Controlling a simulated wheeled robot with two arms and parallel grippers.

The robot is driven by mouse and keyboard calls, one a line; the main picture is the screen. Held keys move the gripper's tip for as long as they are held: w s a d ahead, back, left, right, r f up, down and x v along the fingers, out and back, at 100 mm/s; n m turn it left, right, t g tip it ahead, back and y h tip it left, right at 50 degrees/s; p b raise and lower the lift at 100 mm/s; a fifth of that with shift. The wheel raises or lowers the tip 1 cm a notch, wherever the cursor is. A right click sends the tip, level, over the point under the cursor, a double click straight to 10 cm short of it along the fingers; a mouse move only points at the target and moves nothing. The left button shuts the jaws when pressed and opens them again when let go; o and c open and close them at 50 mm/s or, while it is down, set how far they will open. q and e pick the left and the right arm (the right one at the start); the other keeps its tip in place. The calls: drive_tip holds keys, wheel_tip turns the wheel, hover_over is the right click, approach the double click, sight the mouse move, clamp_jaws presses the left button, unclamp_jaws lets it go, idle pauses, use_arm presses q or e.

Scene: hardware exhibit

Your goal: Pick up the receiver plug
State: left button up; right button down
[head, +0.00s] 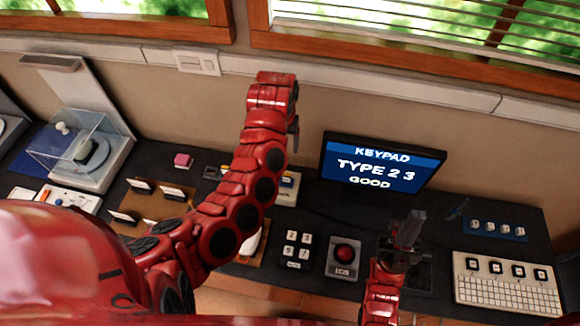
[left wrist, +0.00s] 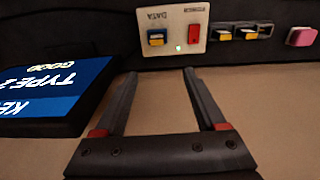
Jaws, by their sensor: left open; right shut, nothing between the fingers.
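No label names the receiver plug, so I cannot tell which plug it is. In the left wrist view a blue and yellow plug (left wrist: 156,38) sits at the DATA mark of a pale panel (left wrist: 175,14). To its right, small blue and yellow pieces (left wrist: 249,34) sit on dark blocks. My left gripper (left wrist: 160,73) is open and empty, its fingertips apart from the panel in that picture. In the head view my left gripper (head: 294,138) is mostly hidden behind its wrist, and my arm partly covers the panel (head: 288,188). My right gripper (head: 413,222) is shut and empty.
A monitor (head: 380,170) reading "KEYPAD TYPE 2 3 GOOD" stands right of the left arm. A pink block (head: 183,160), a keypad (head: 297,249), a red button box (head: 345,257) and a keyboard (head: 508,287) are on the dark desk. A clear case (head: 75,150) stands left.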

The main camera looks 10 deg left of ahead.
use_arm(q)
drive_tip(key=b, duration=0.6)
approach(287, 175)
drive_tip(key=shift+g, duration=0.3)
drive_tip(key=f, duration=0.5)
drive_tip(key=shift+w+a, duration=0.1)
drive_tip(key=shift+a, duration=0.2)
drive_tip(key=shift+w+d+f+b, duration=0.1)
drive_tip(key=shift+f+b, duration=0.55)
drive_tip(key=shift+f, duration=0.15)
drive_tip(key=shift+w+d+f+b, duration=0.1)
drive_tip(key=shift+f+b, duration=0.5)
drive_tip(key=shift+f, duration=0.2)
drive_tip(key=shift+d+f+p, duration=0.1)
drive_tip(key=shift+f+p, duration=0.6)
drive_tip(key=shift+f, duration=0.55)
clamp_jaws()
